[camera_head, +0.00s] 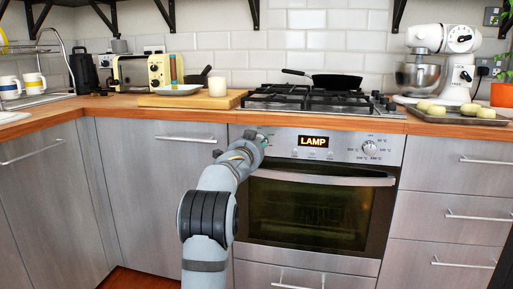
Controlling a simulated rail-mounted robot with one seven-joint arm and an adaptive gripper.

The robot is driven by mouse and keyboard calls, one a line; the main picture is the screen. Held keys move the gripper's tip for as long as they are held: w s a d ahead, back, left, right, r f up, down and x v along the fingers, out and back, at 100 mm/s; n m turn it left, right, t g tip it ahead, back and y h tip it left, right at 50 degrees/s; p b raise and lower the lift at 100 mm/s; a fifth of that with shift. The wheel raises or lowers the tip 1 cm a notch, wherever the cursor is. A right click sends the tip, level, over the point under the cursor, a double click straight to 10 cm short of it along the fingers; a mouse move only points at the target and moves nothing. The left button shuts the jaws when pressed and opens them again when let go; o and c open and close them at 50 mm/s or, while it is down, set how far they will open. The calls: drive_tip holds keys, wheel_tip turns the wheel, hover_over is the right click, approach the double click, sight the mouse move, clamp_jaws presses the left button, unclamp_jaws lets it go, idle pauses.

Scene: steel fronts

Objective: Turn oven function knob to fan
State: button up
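The oven (310,210) is set below the worktop with its door shut. Its display (313,141) reads "LAMP" in lit orange letters. My gripper (258,136) is at the left end of the oven's control panel (338,146). My gripper and wrist cover that part of the panel, so the function knob is hidden there. I cannot tell whether the fingers touch or grip the knob, or whether they are open. The other knob (370,148), with temperature marks around it, is in plain view at the right of the panel.
The oven door handle (325,178) sticks out just below the panel. A gas hob (320,101) with a black pan (335,81) is above. Drawers (450,216) with bar handles stand to the right, cupboards (160,190) to the left. The worktop edge (200,112) overhangs the panel.

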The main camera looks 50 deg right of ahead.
drive_tip(key=shift+m+b, duration=0.75)
drive_tip(key=shift+m, duration=1.15)
drive_tip(key=shift+r+t, duration=0.1)
drive_tip(key=shift+t, duration=0.2)
drive_tip(key=o, duration=1)
drive_tip(key=shift+o, duration=0.7)
drive_tip(key=v, duration=1.2)
